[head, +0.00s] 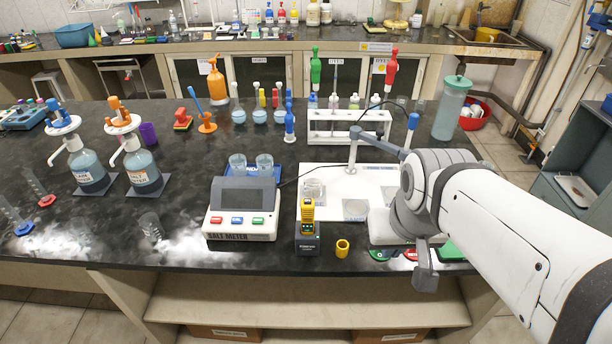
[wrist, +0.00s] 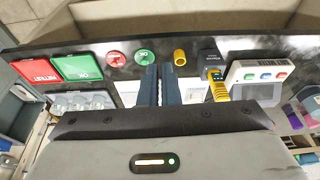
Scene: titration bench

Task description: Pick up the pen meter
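The pen meter (head: 307,211) is yellow with a dark part on its front. It stands upright in a small black holder (head: 307,244) at the bench's front edge, right of the salt meter. In the wrist view the pen meter (wrist: 217,88) and its holder (wrist: 209,57) lie right of my fingers. A small yellow cap (head: 342,248) sits on the bench just right of the holder; it also shows in the wrist view (wrist: 180,57). My gripper (head: 425,279) is near the front edge, well right of the pen meter. In the wrist view its fingers (wrist: 160,70) are almost together, with nothing held.
Red and green discs (wrist: 117,58) and larger pads (wrist: 77,69) lie near my gripper. A test-tube rack (head: 347,138) stands farther back.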

